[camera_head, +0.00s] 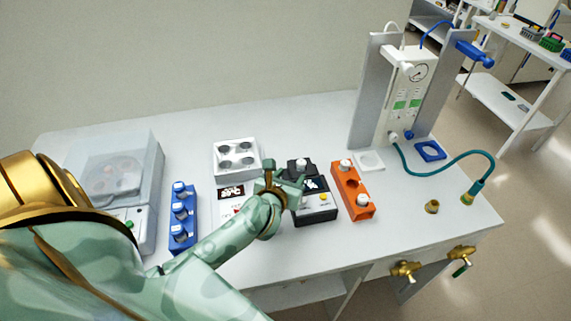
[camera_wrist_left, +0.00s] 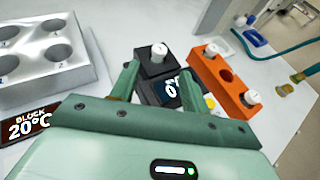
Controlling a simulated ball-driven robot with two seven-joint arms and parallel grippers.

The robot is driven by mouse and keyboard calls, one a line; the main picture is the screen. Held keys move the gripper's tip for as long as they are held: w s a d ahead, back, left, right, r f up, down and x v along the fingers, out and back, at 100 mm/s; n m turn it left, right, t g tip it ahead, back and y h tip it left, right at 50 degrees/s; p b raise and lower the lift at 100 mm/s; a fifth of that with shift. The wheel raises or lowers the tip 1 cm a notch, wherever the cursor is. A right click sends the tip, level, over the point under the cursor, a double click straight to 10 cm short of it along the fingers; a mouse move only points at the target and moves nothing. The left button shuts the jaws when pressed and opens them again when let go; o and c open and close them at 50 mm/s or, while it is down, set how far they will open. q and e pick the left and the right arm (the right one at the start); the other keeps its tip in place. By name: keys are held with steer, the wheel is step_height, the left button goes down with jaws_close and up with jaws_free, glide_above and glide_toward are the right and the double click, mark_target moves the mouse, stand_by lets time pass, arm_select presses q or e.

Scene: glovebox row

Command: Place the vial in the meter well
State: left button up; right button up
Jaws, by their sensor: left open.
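The dark meter (camera_head: 317,214) stands mid-table, with a lit display and a yellow button. A white-capped vial (camera_head: 302,164) stands upright in the raised block at its back; the wrist view shows its cap (camera_wrist_left: 159,50) above the dark block (camera_wrist_left: 154,66). How deep it sits is hidden. My left gripper (camera_head: 288,186) is at the meter, open. In the wrist view its fingers (camera_wrist_left: 159,76) are spread to either side of the vial's block, with a gap to the cap. My right gripper is not in view.
An orange rack (camera_head: 352,190) with two capped vials and an empty hole between them stands close right of the meter. A heating block (camera_head: 235,172) reading 20°C is left. Further left are a blue vial rack (camera_head: 182,237) and a clear-lidded machine (camera_head: 152,200). A hose (camera_head: 432,173) lies right.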

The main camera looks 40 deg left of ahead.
arm_select(q)
steer(key=shift+v, duration=1.65)
